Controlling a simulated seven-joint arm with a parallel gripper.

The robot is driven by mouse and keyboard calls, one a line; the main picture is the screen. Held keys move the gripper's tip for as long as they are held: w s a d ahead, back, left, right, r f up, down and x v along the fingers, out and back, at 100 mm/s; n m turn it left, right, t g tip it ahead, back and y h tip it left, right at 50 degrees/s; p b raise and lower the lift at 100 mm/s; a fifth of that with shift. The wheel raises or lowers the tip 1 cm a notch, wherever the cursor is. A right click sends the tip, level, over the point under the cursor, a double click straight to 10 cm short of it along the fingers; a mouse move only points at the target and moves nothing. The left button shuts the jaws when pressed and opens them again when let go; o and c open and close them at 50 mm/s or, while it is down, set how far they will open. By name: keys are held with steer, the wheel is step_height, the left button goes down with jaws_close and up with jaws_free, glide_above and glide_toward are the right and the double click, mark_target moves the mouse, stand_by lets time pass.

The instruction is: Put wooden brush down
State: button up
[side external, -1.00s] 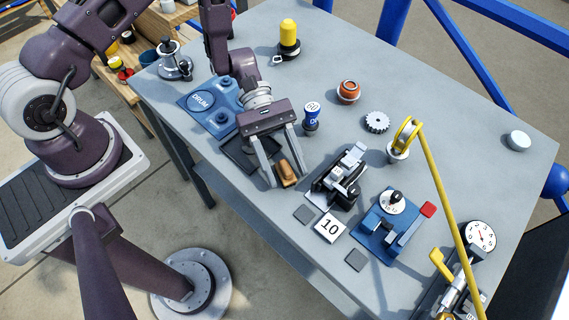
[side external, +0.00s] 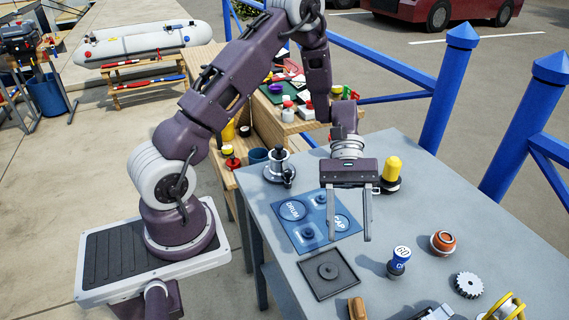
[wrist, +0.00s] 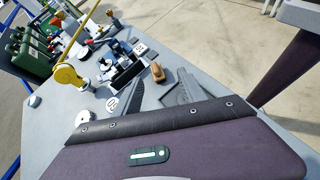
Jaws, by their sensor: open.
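The wooden brush (side external: 357,308) lies on the grey table just beyond the near right corner of the black square tray (side external: 328,275), partly cut off by the bottom edge of the side view. In the wrist view the brush (wrist: 157,73) shows as a small brown block on the table, apart from my gripper. My gripper (side external: 350,238) is open and empty, its two fingers pointing down over the right part of the blue DRUM and CAP mat (side external: 300,237).
A yellow-topped piece (side external: 391,172) stands close right of my gripper. A grey fitting (side external: 279,168) is at the far left.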

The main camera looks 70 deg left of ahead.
steer(key=s+a+r+m+t+y, duration=0.3)
steer(key=s+r+m+t+y, duration=0.2)
steer(key=s+r, duration=0.2)
steer(key=s+a+r+m+t+y, duration=0.3)
steer(key=s+r+m+t+y, duration=0.2)
steer(key=r, duration=0.6)
steer(key=shift+s+m+t, duration=0.4)
steer(key=shift+s+m, duration=0.1)
steer(key=shift+s, duration=0.7)
